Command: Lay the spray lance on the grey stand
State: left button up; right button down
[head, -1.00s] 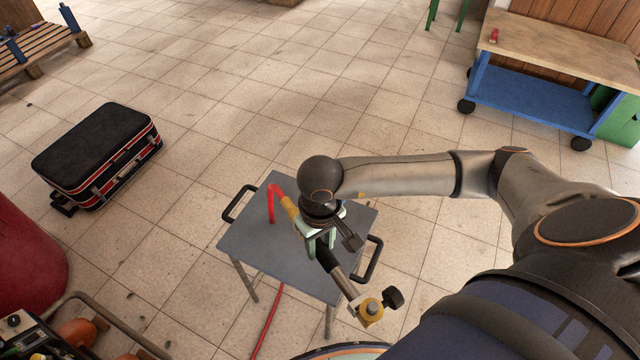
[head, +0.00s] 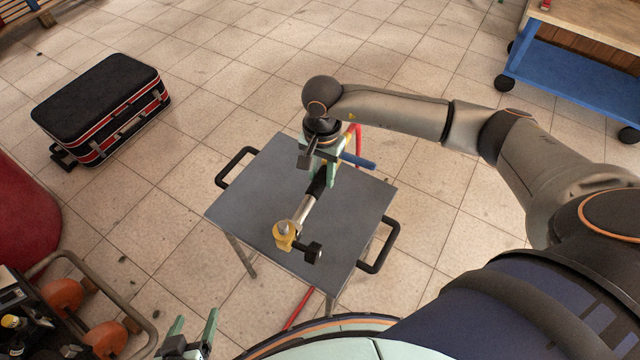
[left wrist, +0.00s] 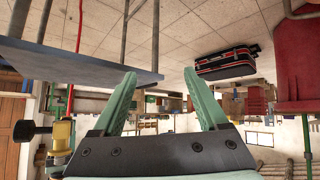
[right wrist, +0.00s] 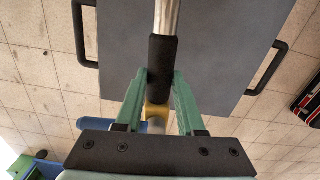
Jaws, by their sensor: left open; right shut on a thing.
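The spray lance (head: 303,209) has a black grip, a silver tube, a yellow fitting and a black knob, with a blue lever and red hose at its far end. My right gripper (head: 320,165) is shut on it near the black grip (right wrist: 160,62). The lance is over the grey stand (head: 255,200), its yellow end towards the near edge; I cannot tell whether it touches the top. In the right wrist view the grey stand (right wrist: 225,50) lies behind the lance. My left gripper (head: 190,335) is open and empty, near and left of the stand; it also shows in the left wrist view (left wrist: 165,95).
The stand has black side handles (head: 380,247). A black suitcase (head: 100,105) lies to the left, with a red rounded object (head: 25,215) below it. A machine with orange parts (head: 60,297) is at lower left. A blue trolley (head: 570,85) stands at upper right. Floor around the stand is clear.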

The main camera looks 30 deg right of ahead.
aim_at(320, 208)
jog(key=shift+w+f+m+b, duration=0.35)
jog(key=shift+w+f+m, duration=0.15)
jog(key=shift+w+f, duration=0.05)
jog(key=shift+f, duration=0.3)
notch_tip(320, 208, down, 6)
jog(key=b, duration=0.4)
jog(key=shift+r, duration=0.25)
jog(key=shift+f+b, duration=0.3)
jog(key=shift+f, duration=0.15)
pick_arm(q)
notch_tip(320, 208, down, 5)
pick_arm(e)
jog(key=shift+d+f+b, duration=0.1)
jog(key=shift+f+b, duration=0.5)
jog(key=shift+f, duration=0.05)
jog(key=shift+f+b, duration=0.55)
jog(key=shift+f, duration=0.05)
pick_arm(q)
jog(key=w+r+m+t, duration=0.1)
jog(key=w+r+t, duration=0.2)
jog(key=r, duration=0.4)
jog(key=w+r+t+h, duration=0.1)
jog(key=w+r+t, duration=0.3)
jog(key=r, duration=0.4)
jog(key=shift+w+a+r+m, duration=0.15)
jog(key=shift+w+a+m, duration=0.05)
jog(key=shift+a+m, duration=0.2)
pick_arm(e)
jog(key=shift+f, duration=0.25)
